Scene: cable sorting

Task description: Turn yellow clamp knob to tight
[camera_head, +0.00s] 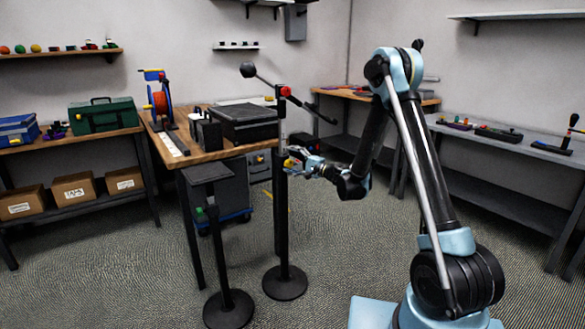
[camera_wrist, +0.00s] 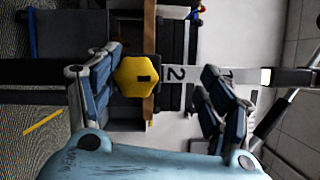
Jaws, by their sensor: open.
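The yellow clamp knob (camera_wrist: 136,76) is a six-sided knob with a small dark mark on its face. It shows in the wrist view between my open fingers, close against the left finger; I cannot tell if they touch. My gripper (camera_wrist: 162,82) is open, with the right finger well apart from the knob. In the head view my gripper (camera_head: 300,160) is beside the upright black post (camera_head: 281,195), and the yellow knob (camera_head: 289,163) is small and partly hidden there. Its tight or loose setting cannot be read.
A white strip with numbers (camera_wrist: 185,73) runs right of the knob. The post carries a long ball-ended lever (camera_head: 262,78) and a red part (camera_head: 285,91) on top. A wooden workbench (camera_head: 210,152) stands behind, with a second low stand (camera_head: 218,240) in front. Open floor lies right of the post.

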